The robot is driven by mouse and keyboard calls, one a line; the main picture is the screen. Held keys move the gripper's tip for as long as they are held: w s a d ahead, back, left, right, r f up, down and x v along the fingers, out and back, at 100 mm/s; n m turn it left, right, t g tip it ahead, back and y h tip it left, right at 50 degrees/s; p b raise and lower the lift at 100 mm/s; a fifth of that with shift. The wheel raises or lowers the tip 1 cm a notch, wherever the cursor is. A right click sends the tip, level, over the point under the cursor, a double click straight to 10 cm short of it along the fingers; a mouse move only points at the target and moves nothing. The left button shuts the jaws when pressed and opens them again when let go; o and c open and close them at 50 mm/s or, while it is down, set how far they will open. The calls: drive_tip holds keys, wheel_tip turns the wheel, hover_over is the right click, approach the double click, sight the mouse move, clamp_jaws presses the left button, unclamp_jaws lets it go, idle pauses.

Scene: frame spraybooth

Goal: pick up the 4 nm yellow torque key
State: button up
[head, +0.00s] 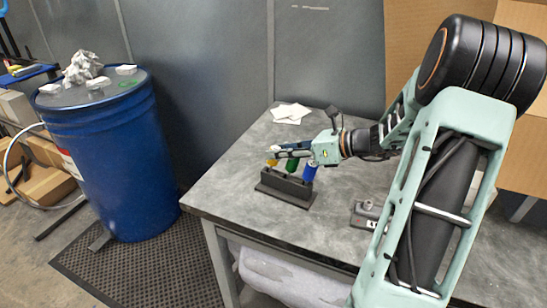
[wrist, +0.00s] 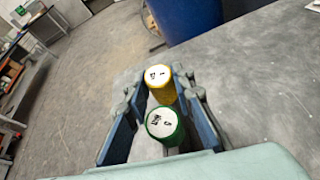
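The yellow torque key (wrist: 160,84) stands upright, its pale, marked cap facing the wrist camera. It also shows in the head view (head: 272,163) at the left end of the dark holder (head: 284,190). The green key (wrist: 165,125) stands beside it, nearer my palm. My gripper (wrist: 163,80) has its fingers on either side of the yellow key, close to its sides. The green key also lies between the fingers. Whether the pads touch the yellow key I cannot tell. In the head view my gripper (head: 276,151) reaches over the holder from the right.
A blue key (head: 309,173) stands at the holder's right end. The grey table (head: 240,200) is clear to the left. White papers (head: 289,113) lie behind, and a small block with a knob (head: 362,214) sits at right. A blue drum (head: 118,150) stands left of the table.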

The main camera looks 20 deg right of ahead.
clamp_jaws()
drive_tip(key=shift+r, duration=0.1)
